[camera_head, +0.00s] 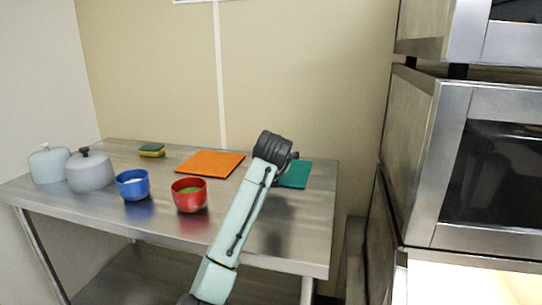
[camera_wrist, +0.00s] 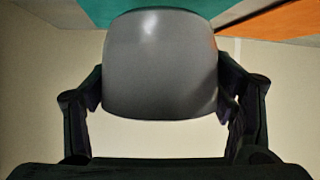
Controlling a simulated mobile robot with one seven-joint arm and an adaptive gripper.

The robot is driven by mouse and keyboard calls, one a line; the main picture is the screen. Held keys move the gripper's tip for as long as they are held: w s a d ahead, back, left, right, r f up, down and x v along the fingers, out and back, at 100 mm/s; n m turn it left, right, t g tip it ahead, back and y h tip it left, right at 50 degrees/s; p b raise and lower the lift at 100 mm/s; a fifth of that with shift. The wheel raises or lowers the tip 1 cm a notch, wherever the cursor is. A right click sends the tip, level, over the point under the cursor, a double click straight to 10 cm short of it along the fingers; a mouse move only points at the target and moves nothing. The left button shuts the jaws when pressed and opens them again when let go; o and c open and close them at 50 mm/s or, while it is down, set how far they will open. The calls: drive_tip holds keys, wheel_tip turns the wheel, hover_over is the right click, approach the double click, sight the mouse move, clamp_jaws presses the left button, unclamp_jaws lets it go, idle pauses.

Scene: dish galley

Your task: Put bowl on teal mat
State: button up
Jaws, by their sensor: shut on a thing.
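A grey bowl (camera_wrist: 160,60) sits between the two dark fingers of my gripper (camera_wrist: 160,95) in the wrist view, with a finger against each side. The gripper is shut on it. The teal mat (camera_head: 298,174) lies at the right back of the metal table, partly hidden by my gripper (camera_head: 276,150) in the head view. The mat also shows beyond the bowl at the top of the wrist view (camera_wrist: 112,9). The held bowl is hidden behind my arm in the head view, so its height above the mat is unclear.
An orange mat (camera_head: 210,163) lies left of the teal one. A red bowl (camera_head: 189,200), a blue bowl (camera_head: 133,190), two lidded pots (camera_head: 90,173) (camera_head: 48,167) and a sponge (camera_head: 151,150) stand on the table (camera_head: 155,225). A steel oven unit (camera_head: 440,160) rises at right.

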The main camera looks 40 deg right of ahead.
drive_tip(key=w, duration=0.2)
drive_tip(key=w+d+p, duration=0.1)
drive_tip(key=w, duration=0.1)
drive_tip(key=w+d+p, duration=0.1)
drive_tip(key=w, duration=0.1)
drive_tip(key=shift+w+d+f, duration=0.15)
drive_tip(key=shift+w+d, duration=0.05)
drive_tip(key=shift+w+d+f, duration=0.2)
drive_tip(key=shift+w, duration=0.45)
drive_tip(key=shift+s+f+p, duration=0.1)
drive_tip(key=shift+f+p, duration=0.65)
drive_tip(key=shift+f, duration=0.95)
drive_tip(key=shift+f, duration=0.2)
drive_tip(key=o, duration=1.5)
drive_tip(key=shift+r, duration=0.15)
drive_tip(key=b+v, duration=0.3)
drive_tip(key=v, duration=0.9)
drive_tip(key=shift+a, duration=0.1)
